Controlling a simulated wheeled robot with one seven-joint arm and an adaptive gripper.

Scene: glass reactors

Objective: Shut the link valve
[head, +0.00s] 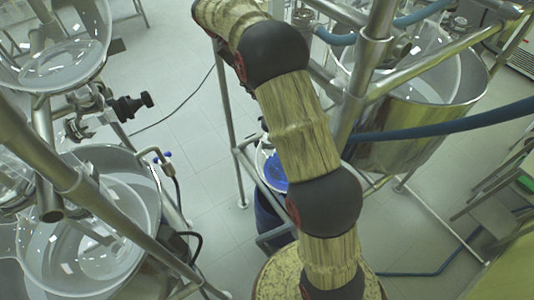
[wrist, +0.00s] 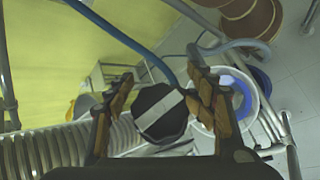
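A black round knob (wrist: 160,113) with a pale grey bar across its face is in the middle of the wrist view. I take it for the link valve's handle, but the valve body behind it is hidden. The bar lies on a slant, rising to the right. My gripper (wrist: 160,88) has its two wood-patterned fingers on either side of the knob, with narrow gaps showing, so it looks open around it. Whether a finger touches the knob I cannot tell. In the head view my gripper and this knob do not show.
A ribbed metal hose (wrist: 65,150) lies left of the gripper. A white-rimmed vessel with blue inside (wrist: 240,95) is at right, beside metal frame tubes. In the head view, a steel vessel (head: 415,115) and glass bowls (head: 90,245) flank open floor.

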